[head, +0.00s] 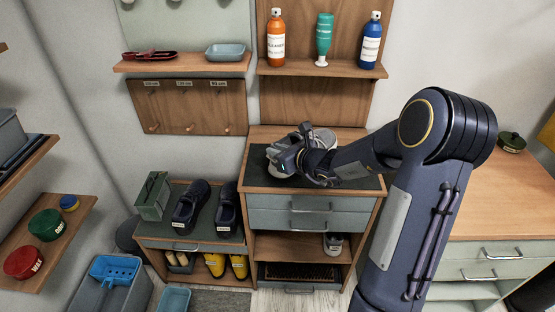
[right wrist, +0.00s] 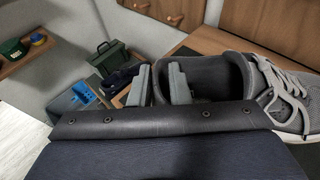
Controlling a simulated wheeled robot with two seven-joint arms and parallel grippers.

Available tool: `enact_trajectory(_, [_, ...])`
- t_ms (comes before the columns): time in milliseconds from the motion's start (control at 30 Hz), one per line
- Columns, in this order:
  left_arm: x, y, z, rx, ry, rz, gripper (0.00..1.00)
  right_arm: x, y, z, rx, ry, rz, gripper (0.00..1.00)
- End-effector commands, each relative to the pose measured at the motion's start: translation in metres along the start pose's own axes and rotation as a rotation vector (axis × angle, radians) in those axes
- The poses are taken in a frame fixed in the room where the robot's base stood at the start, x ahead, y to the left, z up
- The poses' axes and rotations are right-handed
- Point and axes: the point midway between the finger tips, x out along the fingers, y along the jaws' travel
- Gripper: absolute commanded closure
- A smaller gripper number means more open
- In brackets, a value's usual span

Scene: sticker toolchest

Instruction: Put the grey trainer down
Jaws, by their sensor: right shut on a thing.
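The grey trainer (head: 322,137) is at the top of the wooden cabinet with drawers, over its dark mat (head: 355,180). My right gripper (head: 292,160) is shut on the trainer at its heel collar. In the right wrist view the gripper's fingers (right wrist: 158,84) pinch the collar wall, and the trainer (right wrist: 265,85) shows its open mouth and pale laces to the right. I cannot tell whether its sole touches the mat. My left gripper is not in view.
Dark shoes (head: 190,207) and a green box (head: 153,196) stand on the lower bench at left. A shelf (head: 320,68) with several bottles is above the cabinet. Another grey shoe (head: 333,243) sits in the cabinet's open compartment. A wooden counter (head: 510,190) is at right.

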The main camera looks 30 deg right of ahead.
Motion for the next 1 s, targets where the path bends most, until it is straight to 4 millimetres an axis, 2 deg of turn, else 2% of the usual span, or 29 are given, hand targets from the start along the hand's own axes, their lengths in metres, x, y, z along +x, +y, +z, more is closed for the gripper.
enact_trajectory(233, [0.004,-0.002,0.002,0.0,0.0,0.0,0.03,0.014,-0.001,-0.03,0.001,0.002,0.001,1.0])
enact_trajectory(633, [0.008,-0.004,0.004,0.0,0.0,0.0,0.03,0.016,-0.001,-0.035,-0.002,-0.002,0.0,1.0])
enact_trajectory(667, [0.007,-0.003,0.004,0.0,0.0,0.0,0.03,0.016,-0.001,-0.035,0.0,0.0,0.0,0.82])
enact_trajectory(800, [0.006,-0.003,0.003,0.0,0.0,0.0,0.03,0.015,-0.001,-0.034,0.0,0.0,0.0,0.64])
enact_trajectory(1000, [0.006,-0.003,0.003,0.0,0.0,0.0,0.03,0.015,-0.001,-0.034,0.0,0.0,0.0,0.62])
